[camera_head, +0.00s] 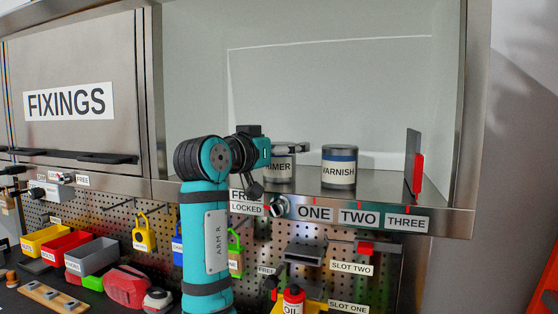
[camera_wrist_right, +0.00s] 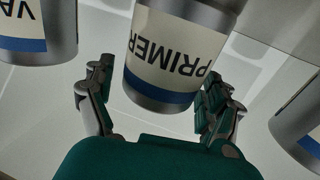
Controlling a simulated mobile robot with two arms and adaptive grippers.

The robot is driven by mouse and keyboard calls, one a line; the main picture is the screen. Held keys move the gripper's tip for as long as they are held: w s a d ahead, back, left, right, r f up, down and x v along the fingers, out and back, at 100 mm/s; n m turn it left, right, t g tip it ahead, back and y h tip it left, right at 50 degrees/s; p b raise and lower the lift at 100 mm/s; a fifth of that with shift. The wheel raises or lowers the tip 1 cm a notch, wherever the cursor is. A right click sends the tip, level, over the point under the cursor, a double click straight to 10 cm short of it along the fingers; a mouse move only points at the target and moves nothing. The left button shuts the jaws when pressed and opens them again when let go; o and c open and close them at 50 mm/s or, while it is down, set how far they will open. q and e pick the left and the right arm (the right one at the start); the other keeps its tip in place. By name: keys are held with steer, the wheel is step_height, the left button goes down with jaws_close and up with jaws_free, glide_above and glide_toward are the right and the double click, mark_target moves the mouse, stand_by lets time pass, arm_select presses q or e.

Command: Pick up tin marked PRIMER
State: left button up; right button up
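The PRIMER tin (camera_head: 279,170) stands on the cabinet shelf (camera_head: 388,188), with a cream label and dark lettering. My right gripper (camera_head: 272,168) reaches it from the left and hides part of it in the head view. In the right wrist view the PRIMER tin (camera_wrist_right: 172,55) appears upside down between the two fingers of the right gripper (camera_wrist_right: 156,88). The fingers are spread on either side; a gap shows at the left finger, while the right finger overlaps the tin's edge and contact is unclear. My left gripper is out of view.
The VARNISH tin (camera_head: 339,167) stands right of PRIMER; it also shows in the wrist view (camera_wrist_right: 38,25). Another blue-banded tin (camera_wrist_right: 302,125) is at that view's right edge. A red-handled upright plate (camera_head: 415,165) stands farther right. A pegboard (camera_head: 140,212) lies below the shelf.

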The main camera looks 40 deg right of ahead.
steer(key=c, duration=1.3)
